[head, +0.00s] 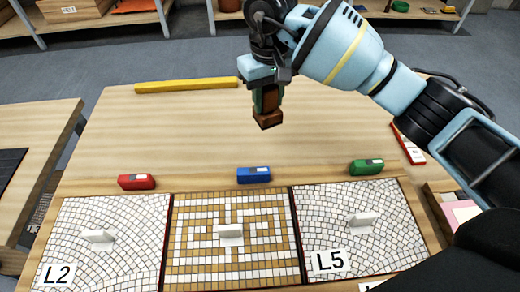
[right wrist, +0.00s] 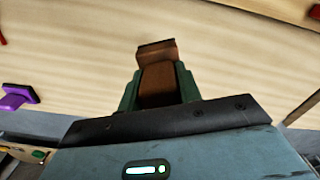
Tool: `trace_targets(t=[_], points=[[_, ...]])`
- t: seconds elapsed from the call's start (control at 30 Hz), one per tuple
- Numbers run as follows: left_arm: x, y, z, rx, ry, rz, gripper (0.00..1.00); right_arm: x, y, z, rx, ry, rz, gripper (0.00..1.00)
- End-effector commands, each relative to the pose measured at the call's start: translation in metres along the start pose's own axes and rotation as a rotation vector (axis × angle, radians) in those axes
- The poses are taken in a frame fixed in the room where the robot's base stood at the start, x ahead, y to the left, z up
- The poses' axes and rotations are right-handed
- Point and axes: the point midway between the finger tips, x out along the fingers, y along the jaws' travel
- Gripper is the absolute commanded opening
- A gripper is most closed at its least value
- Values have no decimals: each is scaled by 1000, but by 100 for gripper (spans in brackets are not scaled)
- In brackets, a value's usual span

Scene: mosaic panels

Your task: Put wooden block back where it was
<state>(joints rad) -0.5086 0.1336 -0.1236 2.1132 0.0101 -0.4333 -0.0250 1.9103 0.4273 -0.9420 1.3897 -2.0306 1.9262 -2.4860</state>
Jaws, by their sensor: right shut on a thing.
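The brown wooden block (head: 268,116) is held by my right gripper (head: 267,98) above the far middle part of the wooden table (head: 190,125). In the right wrist view the wooden block (right wrist: 157,70) sits between the green fingers of the right gripper (right wrist: 158,88), and its end sticks out past them. The block looks to be off the table, but its exact height is hard to tell. My left gripper is in neither view.
Three mosaic panels lie along the near side: the left panel (head: 130,235), the middle panel (head: 205,262) and the right panel (head: 335,222). Red (head: 136,182), blue (head: 253,175) and green (head: 366,167) blocks stand behind them. A yellow bar (head: 186,85) lies at the far edge.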

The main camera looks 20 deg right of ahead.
Motion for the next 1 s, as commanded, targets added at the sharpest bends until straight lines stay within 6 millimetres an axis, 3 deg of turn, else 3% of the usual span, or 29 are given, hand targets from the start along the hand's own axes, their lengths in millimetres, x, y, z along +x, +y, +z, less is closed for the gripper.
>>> trace_targets(t=[0.27,0.6,1.0], points=[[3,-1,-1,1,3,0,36,0,1,-2,-4,2,-2,12],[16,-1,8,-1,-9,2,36,54,0,-1,-4,0,-2,12],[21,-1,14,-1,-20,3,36,71,0,-2,-4,1,-1,12]])
